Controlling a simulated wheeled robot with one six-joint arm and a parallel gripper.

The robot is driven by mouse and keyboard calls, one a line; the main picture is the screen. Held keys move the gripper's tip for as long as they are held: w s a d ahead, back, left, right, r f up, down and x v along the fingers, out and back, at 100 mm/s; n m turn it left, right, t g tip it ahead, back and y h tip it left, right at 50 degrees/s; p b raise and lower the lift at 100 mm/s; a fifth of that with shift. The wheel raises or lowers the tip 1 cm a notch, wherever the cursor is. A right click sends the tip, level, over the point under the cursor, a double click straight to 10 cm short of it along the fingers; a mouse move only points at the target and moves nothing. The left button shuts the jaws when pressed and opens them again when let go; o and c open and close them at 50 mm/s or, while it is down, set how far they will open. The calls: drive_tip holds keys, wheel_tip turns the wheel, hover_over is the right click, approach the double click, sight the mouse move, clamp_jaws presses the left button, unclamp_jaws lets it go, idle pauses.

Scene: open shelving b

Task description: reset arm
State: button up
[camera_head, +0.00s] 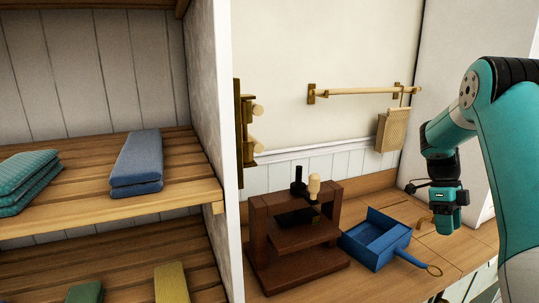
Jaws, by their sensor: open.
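My gripper (447,226) is at the right of the head view, at the end of my teal and black arm. It points down above the right part of the wooden counter (445,250). It is small in the picture and appears open, with nothing seen held in it.
A dark brown wooden press-like stand (296,240) stands left of the blue tray. Open shelving at the left holds folded blue cloth (137,162) and teal cloth (28,180). A white upright panel (224,130) divides shelf and counter. A wall rail (360,92) carries a hanging woven piece (391,132).

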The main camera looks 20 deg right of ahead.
drive_tip(key=w+a+r+n+t, duration=0.15)
drive_tip(key=a+r+n, duration=0.25)
drive_tip(key=a+n, duration=0.65)
drive_tip(key=a+r+n+t, duration=0.2)
drive_tip(key=a+r+n, duration=0.2)
drive_tip(key=a+n, duration=0.65)
drive_tip(key=s+a+r+n+y, duration=0.1)
drive_tip(key=s+a+n, duration=0.8)
drive_tip(key=a, duration=0.3)
drive_tip(key=s+a+r+n+t+y, duration=0.1)
drive_tip(key=s+a+r+n+y, duration=0.1)
drive_tip(key=s+a+n, duration=0.7)
drive_tip(key=a, duration=0.3)
drive_tip(key=shift+r+b, duration=0.15)
drive_tip(key=shift+b, duration=0.15)
drive_tip(key=shift+w+t, duration=0.1)
drive_tip(key=shift+t, duration=0.15)
drive_tip(key=shift+c, duration=0.9)
drive_tip(key=shift+a, duration=0.15)
drive_tip(key=shift+c, duration=0.3)
